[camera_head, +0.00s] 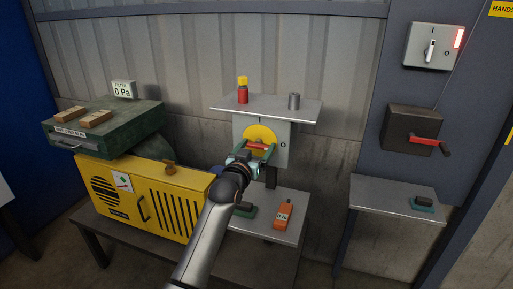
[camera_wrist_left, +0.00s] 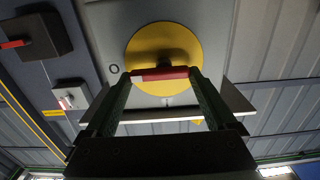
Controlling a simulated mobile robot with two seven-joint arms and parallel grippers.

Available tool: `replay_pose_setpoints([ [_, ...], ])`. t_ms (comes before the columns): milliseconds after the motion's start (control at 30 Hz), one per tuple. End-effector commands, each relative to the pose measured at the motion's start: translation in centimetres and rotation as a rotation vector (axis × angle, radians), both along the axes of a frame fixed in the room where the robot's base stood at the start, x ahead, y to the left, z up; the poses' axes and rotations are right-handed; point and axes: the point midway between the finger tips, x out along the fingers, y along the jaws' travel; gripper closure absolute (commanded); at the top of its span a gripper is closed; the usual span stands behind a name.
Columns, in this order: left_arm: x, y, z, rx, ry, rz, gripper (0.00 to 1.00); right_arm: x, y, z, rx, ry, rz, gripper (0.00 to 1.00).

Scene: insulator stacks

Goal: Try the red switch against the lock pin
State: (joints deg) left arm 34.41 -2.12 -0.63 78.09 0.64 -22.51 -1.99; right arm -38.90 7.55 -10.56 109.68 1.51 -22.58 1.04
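The red switch (camera_head: 257,147) is a short red bar handle on a yellow disc (camera_head: 259,133), set on a grey box (camera_head: 281,130) against the back wall. In the left wrist view the red switch (camera_wrist_left: 160,74) lies level across the yellow disc (camera_wrist_left: 163,45), with an O mark beside it. My left gripper (camera_head: 256,150) reaches the handle, its fingertips at the bar's two ends with no clear gap. The left wrist view shows the gripper (camera_wrist_left: 160,76) closed on it the same way. I cannot make out the lock pin. My right gripper is out of view.
A shelf (camera_head: 295,112) above holds a red-yellow bottle (camera_head: 242,92) and a metal cylinder (camera_head: 294,101). An orange meter (camera_head: 283,215) lies on the table below. A yellow machine (camera_head: 150,200) stands left. A red crank (camera_head: 427,141) and a lever box (camera_head: 431,46) are right.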

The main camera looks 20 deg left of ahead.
Motion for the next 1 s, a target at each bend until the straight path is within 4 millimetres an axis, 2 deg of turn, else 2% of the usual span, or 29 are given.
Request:
replay_pose_setpoints([
  [33, 0.0, 0.0, 0.0, 0.0, 0.001, 0.0, 0.3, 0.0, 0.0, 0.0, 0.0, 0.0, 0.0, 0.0],
  [300, 0.0, 0.0, -0.1, 0.0, 0.001, -0.001, 0.61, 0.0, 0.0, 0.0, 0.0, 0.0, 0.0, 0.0],
  [367, 0.0, 0.0, -0.1, 0.0, 0.001, -0.001, 0.66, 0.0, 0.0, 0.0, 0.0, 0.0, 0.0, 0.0],
  [600, 0.0, 0.0, 0.2, -0.135, 0.008, -0.001, 0.66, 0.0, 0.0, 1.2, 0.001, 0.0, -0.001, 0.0],
  [833, 0.0, 0.1, 0.0, -0.143, 0.007, 0.0, 0.66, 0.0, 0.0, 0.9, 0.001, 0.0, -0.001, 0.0],
  [867, 0.0, 0.1, 0.0, -0.143, 0.007, 0.0, 0.08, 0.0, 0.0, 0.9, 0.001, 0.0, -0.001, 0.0],
  [933, 0.0, 0.1, 0.0, -0.142, 0.007, 0.0, 0.0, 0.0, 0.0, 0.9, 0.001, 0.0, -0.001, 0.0],
  [1000, 0.0, 0.1, 0.0, -0.142, 0.007, 0.0, 0.0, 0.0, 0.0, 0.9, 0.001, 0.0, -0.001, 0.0],
])
